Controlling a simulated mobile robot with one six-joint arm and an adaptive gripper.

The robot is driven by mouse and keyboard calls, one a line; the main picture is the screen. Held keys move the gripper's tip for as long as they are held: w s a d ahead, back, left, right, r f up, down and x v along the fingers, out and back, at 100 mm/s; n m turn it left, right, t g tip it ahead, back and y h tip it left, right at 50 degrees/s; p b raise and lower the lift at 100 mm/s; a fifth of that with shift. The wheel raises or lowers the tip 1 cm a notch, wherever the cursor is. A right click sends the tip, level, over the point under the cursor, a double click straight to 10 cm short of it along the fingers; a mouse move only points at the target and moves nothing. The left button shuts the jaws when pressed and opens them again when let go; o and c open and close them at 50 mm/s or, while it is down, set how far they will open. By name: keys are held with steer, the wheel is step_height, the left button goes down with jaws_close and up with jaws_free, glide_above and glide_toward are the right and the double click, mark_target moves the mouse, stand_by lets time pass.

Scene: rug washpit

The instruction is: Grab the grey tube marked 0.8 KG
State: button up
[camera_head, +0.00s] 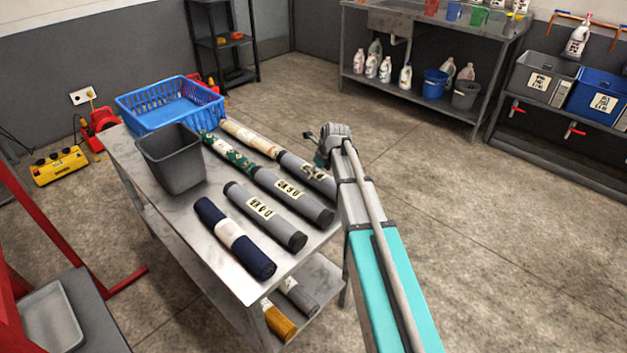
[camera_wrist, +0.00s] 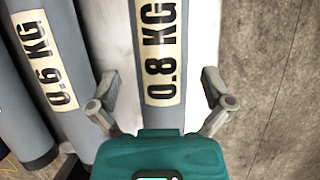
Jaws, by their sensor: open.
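The grey tube marked 0.8 KG lies on the metal table, at the far right of the row in the head view (camera_head: 296,164). In the wrist view the same tube (camera_wrist: 190,60) runs up the middle, its cream label facing up. A grey tube marked 0.6 KG (camera_wrist: 35,55) lies to the left.
The metal table (camera_head: 215,270) also holds another labelled grey tube (camera_head: 279,224), a navy roll (camera_head: 213,217), a green patterned roll (camera_head: 225,150), a beige roll (camera_head: 248,136), a grey bin (camera_head: 175,167) and a blue basket (camera_head: 170,112). Open floor lies right of the table.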

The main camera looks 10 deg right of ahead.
mark_target(315, 172)
steer(key=shift+b+x, duration=1.6)
steer(key=shift+x, duration=0.45)
steer(key=shift+w, duration=0.15)
steer(key=shift+r, duration=0.1)
steer(key=c, duration=1.1)
steer(key=shift+r, duration=0.2)
steer(key=shift+r+p, duration=0.95)
steer(key=shift+p, duration=0.3)
steer(key=p+v, duration=0.2)
steer(key=d+p+v, duration=0.1)
steer(key=p+v, duration=0.1)
steer(key=v, duration=0.1)
steer(key=s+p+v, duration=0.1)
steer(key=p+v, duration=0.2)
steer(key=shift+d+f, duration=0.2)
steer(key=shift+f, duration=0.05)
steer(key=s+d+r+p, duration=0.3)
steer(key=s+d, duration=0.3)
steer(key=s, duration=0.1)
steer(key=shift+r+p, duration=0.3)
steer(key=shift+r, duration=0.1)
